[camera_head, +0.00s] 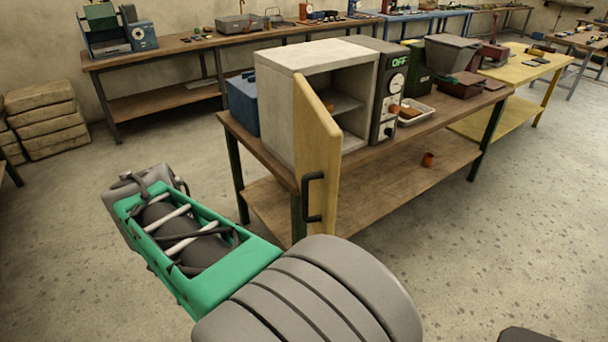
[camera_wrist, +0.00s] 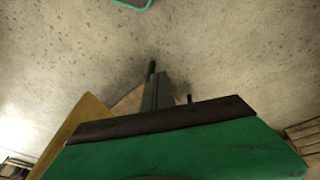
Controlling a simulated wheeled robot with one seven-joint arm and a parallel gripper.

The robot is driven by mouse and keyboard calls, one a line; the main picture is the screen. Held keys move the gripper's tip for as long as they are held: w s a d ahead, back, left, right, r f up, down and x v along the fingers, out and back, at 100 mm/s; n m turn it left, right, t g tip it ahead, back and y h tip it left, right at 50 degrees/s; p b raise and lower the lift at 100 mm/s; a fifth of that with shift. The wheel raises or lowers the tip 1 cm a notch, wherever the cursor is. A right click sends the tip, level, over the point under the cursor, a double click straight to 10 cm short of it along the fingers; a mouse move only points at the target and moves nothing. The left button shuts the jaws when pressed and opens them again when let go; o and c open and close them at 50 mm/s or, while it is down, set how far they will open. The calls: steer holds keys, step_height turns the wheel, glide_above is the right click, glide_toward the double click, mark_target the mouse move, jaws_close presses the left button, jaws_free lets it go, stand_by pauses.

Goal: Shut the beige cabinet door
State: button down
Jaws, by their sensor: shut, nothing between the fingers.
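The beige cabinet door (camera_head: 318,150) hangs open at the front of a grey cabinet (camera_head: 283,115). It sticks out toward me, with a black handle (camera_head: 313,197) on its face. The inside and a shelf of the cabinet show past it. A yellowish panel edge, likely this door (camera_wrist: 80,125), shows at the lower left of the wrist view. I see no contact with the door.
The cabinet stands on a wooden workbench (camera_head: 427,122) with dark green legs. A grey control box (camera_head: 386,95) stands right of the cabinet, and a blue box (camera_head: 243,104) is on its left. Stacked beige blocks (camera_head: 45,120) lie far left. The floor left of the bench is clear.

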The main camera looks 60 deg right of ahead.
steer(key=s+d+r+m+g+p, duration=0.2)
steer(key=s+d+r+m+p, duration=0.25)
steer(key=d+r+m, duration=0.35)
steer(key=s+d+r+m+g+p, duration=0.25)
steer(key=s+d+r+m, duration=0.25)
steer(key=d+r+m, duration=0.3)
steer(key=s+d+f, duration=0.5)
steer(key=s+f, duration=0.1)
steer(key=f, duration=0.4)
steer(key=shift+d+f+t+p, duration=0.15)
steer(key=shift+d+t+p, duration=0.15)
steer(key=shift+d+t, duration=0.05)
